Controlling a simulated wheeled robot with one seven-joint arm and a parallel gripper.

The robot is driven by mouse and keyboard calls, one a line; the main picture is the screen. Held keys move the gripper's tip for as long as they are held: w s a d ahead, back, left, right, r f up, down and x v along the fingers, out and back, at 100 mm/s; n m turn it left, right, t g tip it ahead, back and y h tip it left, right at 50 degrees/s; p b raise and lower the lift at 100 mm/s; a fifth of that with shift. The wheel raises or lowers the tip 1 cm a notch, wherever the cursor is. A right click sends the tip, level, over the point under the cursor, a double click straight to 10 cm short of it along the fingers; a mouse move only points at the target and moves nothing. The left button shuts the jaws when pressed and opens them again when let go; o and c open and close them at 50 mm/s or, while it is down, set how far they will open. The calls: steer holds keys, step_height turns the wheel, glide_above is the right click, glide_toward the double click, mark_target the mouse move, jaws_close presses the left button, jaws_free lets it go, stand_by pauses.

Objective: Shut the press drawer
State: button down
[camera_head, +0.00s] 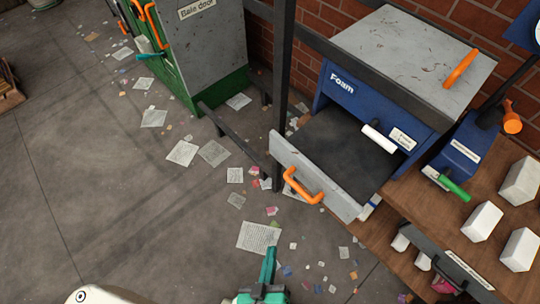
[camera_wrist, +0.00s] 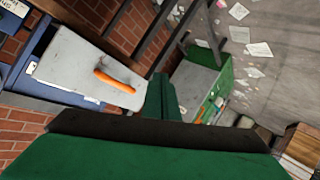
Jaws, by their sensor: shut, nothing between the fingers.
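The blue press (camera_head: 350,95) marked "Foam" stands against the brick wall in the head view. Its drawer (camera_head: 345,150) is pulled out towards the front left, with a dark empty-looking floor. The grey drawer front (camera_head: 335,195) carries an orange handle (camera_head: 302,187). My gripper (camera_head: 268,262) is at the bottom edge, in front of the drawer front and apart from it, shut and empty. In the wrist view my gripper (camera_wrist: 160,95) shows its fingers together. A grey panel with an orange handle shows left of it there; I cannot tell whether it is the drawer front or the lid.
A wooden bench (camera_head: 490,240) with white blocks (camera_head: 482,221) is right of the drawer. A dark post (camera_head: 282,80) and low rail stand beside the press. The green baler (camera_head: 200,55) is at the upper left. Paper scraps litter the floor, which is otherwise open at left.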

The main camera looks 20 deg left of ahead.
steer(key=w+a+f+n+g, duration=0.2)
steer(key=w+a+f+n, duration=0.35)
steer(key=f+n, duration=0.45)
steer(key=n+t+h, duration=0.4)
steer(key=n+h, duration=0.7)
steer(key=n, duration=0.2)
glide_toward(274, 149)
steer(key=x, duration=0.6)
steer(key=shift+w+d+r, duration=0.15)
steer(key=shift+d+r, duration=0.1)
steer(key=shift+d, duration=0.05)
